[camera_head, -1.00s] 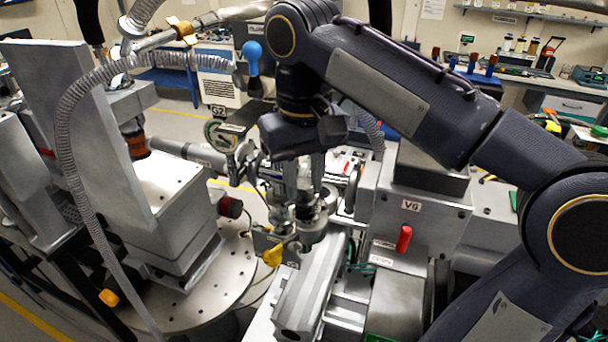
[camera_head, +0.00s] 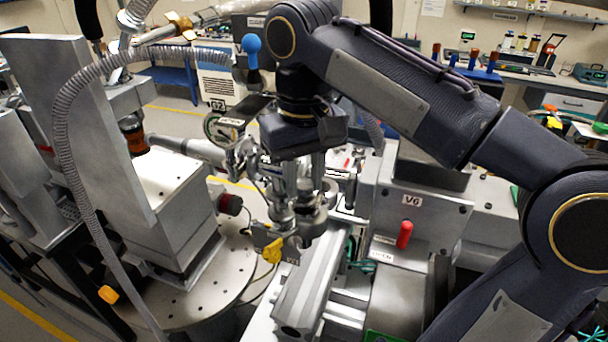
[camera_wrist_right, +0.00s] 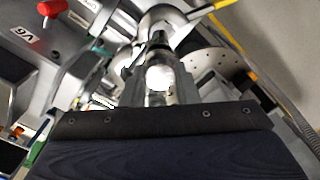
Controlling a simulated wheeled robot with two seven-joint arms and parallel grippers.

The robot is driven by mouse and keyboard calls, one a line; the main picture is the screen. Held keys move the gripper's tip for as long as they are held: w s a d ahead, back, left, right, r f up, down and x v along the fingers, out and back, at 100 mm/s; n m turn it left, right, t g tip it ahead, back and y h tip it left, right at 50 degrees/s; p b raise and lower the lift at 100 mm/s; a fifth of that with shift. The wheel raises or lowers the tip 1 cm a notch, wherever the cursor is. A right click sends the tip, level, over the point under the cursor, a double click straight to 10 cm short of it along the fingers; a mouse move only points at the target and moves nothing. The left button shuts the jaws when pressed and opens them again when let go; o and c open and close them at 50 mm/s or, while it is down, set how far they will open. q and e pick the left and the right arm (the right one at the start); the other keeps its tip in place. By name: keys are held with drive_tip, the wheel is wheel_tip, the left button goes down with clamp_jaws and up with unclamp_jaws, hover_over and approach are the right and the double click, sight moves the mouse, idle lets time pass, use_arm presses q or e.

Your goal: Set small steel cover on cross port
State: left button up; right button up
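My right gripper (camera_head: 298,200) points down over the steel vacuum fittings at the middle of the head view. Its fingers overlap the fittings there. The steel cross (camera_head: 312,222) shows just below the fingertips; its port is largely hidden. In the right wrist view my gripper (camera_wrist_right: 158,60) reaches toward a round steel body (camera_wrist_right: 165,22). A bright, round, pale surface (camera_wrist_right: 160,78) shows between the fingers. I cannot tell whether it is the small steel cover or something behind. The cover is not clearly visible in the head view. My left gripper is not in view.
A grey box marked V6 (camera_head: 425,215) with a red handle (camera_head: 404,234) stands right of the fittings. A yellow handle (camera_head: 272,250) is close below. A round perforated plate (camera_head: 205,295) carries a grey block at left. A ribbed hose (camera_head: 62,140) arches across the left side.

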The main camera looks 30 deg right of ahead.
drive_tip(key=o, duration=0.5)
